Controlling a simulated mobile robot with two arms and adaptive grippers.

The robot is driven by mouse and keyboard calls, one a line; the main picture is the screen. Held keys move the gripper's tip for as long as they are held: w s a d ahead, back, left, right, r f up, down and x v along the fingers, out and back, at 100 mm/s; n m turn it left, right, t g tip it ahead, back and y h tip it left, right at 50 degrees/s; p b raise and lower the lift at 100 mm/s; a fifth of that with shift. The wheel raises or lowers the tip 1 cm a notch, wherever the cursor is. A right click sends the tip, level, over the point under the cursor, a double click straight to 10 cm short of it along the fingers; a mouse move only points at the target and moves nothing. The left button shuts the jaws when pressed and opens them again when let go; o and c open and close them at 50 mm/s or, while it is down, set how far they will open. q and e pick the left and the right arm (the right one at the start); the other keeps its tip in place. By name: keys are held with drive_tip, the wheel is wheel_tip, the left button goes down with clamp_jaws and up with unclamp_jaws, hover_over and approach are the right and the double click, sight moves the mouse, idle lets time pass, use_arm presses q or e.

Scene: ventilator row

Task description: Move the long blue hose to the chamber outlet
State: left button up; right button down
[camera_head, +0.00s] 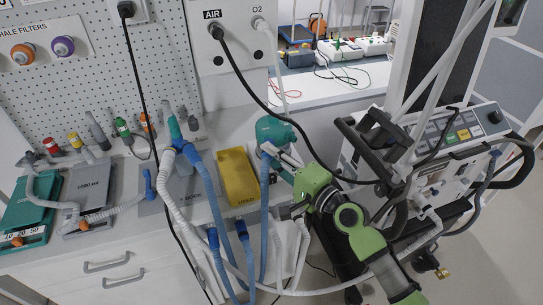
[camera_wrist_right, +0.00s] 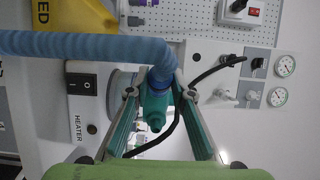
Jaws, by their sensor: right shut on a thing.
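The long blue hose (camera_head: 264,215) rises in front of the white cabinet, its upper end beside the teal chamber (camera_head: 276,130). My right gripper (camera_head: 281,161) is shut at that end, just below the chamber. In the right wrist view the blue hose (camera_wrist_right: 85,46) comes in from the left and bends to a dark blue cuff between the fingertips of my right gripper (camera_wrist_right: 160,86). A teal fitting (camera_wrist_right: 156,112) shows by the cuff. The fingers partly hide the join, so I cannot tell whether the hose is seated on an outlet. My left gripper is not in view.
A yellow tray (camera_head: 238,178) lies left of the hose. More blue and white hoses hang from a teal Y-piece (camera_head: 174,130). A black cable (camera_head: 250,88) crosses near my right arm. The ventilator cart (camera_head: 440,150) stands close on the right.

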drive_tip(key=c, duration=1.9)
unclamp_jaws()
drive_tip(key=shift+w+d+r, duration=0.1)
drive_tip(key=shift+w+r, duration=0.05)
drive_tip(key=shift+r, duration=0.1)
drive_tip(key=shift+o, duration=1)
drive_tip(key=shift+w+f, duration=0.15)
drive_tip(key=shift+f, duration=0.05)
